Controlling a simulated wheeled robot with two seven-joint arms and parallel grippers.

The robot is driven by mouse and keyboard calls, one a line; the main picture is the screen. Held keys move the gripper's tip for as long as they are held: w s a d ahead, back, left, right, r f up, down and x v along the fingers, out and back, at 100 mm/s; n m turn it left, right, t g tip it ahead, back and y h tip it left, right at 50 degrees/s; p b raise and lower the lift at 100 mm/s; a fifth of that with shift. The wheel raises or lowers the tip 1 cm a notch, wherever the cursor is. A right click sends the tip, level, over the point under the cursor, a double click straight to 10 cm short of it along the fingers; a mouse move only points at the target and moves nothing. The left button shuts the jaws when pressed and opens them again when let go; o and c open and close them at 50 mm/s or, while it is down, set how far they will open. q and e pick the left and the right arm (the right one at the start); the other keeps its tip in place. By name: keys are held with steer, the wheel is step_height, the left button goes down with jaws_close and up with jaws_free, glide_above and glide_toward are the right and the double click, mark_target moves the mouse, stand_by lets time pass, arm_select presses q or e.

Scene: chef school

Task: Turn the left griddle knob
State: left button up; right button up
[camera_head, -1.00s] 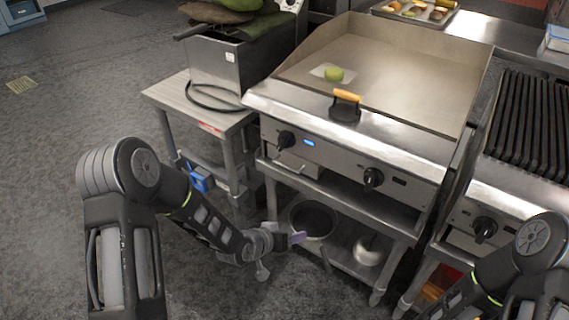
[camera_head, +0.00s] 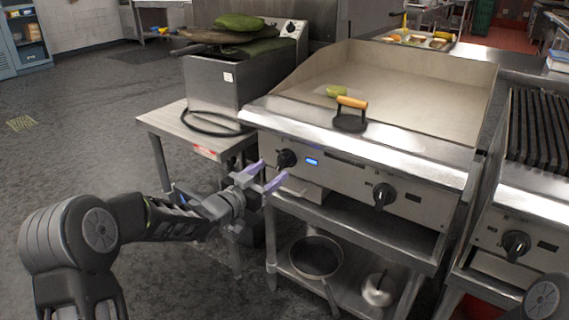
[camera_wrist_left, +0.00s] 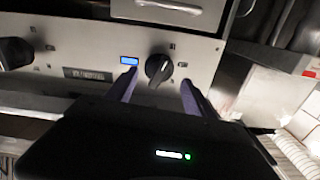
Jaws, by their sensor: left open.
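The left griddle knob (camera_head: 286,159) is a black dial on the steel front panel of the griddle (camera_head: 345,180), just left of a lit blue display (camera_head: 312,161). My left gripper (camera_head: 270,174) is open, with its two purple fingers pointing at the knob from the left front. In the left wrist view the knob (camera_wrist_left: 159,68) sits between the two fingertips (camera_wrist_left: 158,80), with a visible gap on each side. I cannot tell whether a finger touches it. Only part of my right arm shows at the lower right; its gripper is out of view.
A second griddle knob (camera_head: 384,195) is further right on the panel. A steel side table (camera_head: 160,122) with a fryer stands left.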

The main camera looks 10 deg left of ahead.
mark_target(280, 166)
arm_select(q)
steer(key=b+x, duration=0.1)
steer(key=x, duration=0.6)
steer(key=shift+w, duration=0.15)
steer(key=c, duration=1.1)
steer(key=shift+f, duration=0.1)
